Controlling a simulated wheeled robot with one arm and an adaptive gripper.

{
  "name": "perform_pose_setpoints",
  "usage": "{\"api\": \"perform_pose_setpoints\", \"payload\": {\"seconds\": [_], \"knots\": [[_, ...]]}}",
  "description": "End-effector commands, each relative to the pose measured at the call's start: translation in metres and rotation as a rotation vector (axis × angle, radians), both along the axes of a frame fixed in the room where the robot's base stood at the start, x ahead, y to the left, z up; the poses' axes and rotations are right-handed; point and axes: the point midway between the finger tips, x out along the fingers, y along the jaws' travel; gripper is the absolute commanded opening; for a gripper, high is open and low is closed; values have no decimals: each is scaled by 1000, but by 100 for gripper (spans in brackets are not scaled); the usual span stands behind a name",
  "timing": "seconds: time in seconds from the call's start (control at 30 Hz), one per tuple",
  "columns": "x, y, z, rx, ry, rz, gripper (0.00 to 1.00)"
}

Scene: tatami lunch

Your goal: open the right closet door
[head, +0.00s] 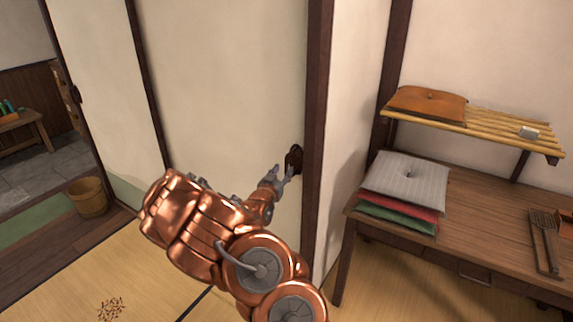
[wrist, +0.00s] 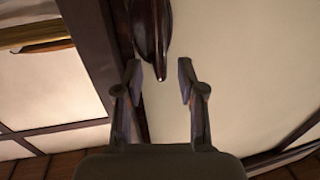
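The right closet door (head: 225,85) is a cream panel with dark edging, standing next to a dark wooden post (head: 316,120). I see no gap between them. Its dark brown handle (head: 293,159) is near the panel's right edge. My gripper (head: 283,173) is just left of and below the handle in the head view. In the wrist view my gripper (wrist: 160,75) is open, its two fingers apart. The tip of the handle (wrist: 153,40) shows just beyond and between the fingertips. I cannot tell whether a finger touches it.
A second panel (head: 105,90) with a dark pull stands further left. A wooden bucket (head: 88,197) is on the floor there. At right, a wooden desk (head: 480,225) holds stacked cushions (head: 405,185) and a slatted shelf (head: 480,124). Tatami (head: 70,285) lies at lower left.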

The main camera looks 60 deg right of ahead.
Motion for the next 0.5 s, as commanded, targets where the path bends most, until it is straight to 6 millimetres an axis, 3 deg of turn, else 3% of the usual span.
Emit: {"api": "perform_pose_setpoints", "payload": {"seconds": [0.5], "knots": [[11, -39, 2, -1, -2, 2, 39]]}}
